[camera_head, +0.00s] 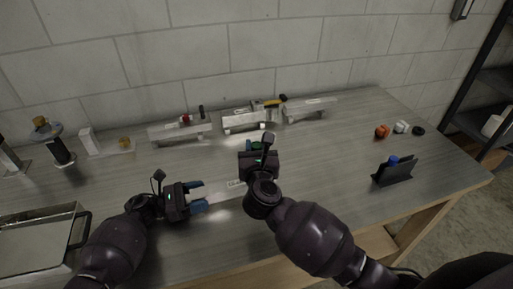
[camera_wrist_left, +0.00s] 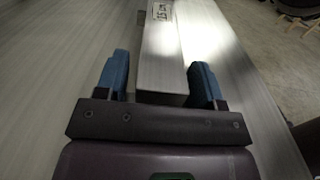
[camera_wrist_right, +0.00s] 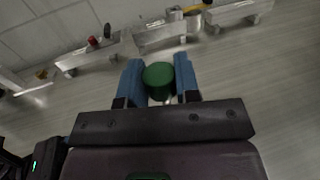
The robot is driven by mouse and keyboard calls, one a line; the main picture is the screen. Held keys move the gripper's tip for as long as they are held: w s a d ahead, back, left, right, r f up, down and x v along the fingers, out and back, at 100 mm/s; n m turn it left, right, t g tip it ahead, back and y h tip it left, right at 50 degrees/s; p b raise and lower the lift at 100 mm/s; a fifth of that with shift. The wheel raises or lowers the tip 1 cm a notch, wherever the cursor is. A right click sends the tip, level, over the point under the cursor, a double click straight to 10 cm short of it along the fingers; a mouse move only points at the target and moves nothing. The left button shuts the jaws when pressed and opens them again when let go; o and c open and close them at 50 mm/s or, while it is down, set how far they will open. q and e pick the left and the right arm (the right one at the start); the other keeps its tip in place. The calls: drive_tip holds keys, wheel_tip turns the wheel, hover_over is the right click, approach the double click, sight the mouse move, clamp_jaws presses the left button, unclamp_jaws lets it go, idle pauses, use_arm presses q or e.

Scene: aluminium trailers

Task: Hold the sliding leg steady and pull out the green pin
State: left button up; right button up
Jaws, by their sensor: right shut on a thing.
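The sliding leg is a pale aluminium bar (camera_head: 226,190) on the bench, with a printed label. Its near end (camera_wrist_left: 162,75) lies between the blue fingers of my left gripper (camera_head: 197,195), which are open around it; in the left wrist view (camera_wrist_left: 165,80) a gap shows on the left side. The green pin (camera_wrist_right: 158,76) has a round green head. My right gripper (camera_wrist_right: 158,82) is shut on this head, which also shows as a dark green patch in the head view (camera_head: 256,146). The pin's lower part is mostly hidden, so I cannot tell whether it sits in the leg.
Several aluminium assemblies stand along the back, including one with a red knob (camera_head: 180,132) and one with a yellow handle (camera_head: 244,120). A dark holder (camera_head: 394,172) with a blue item and small orange, white and black parts are at right. A metal tray (camera_head: 40,242) is at front left.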

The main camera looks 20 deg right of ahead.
use_arm(q)
drive_tip(key=shift+o, duration=0.7)
drive_tip(key=a, duration=0.7)
drive_tip(key=shift+a, duration=0.2)
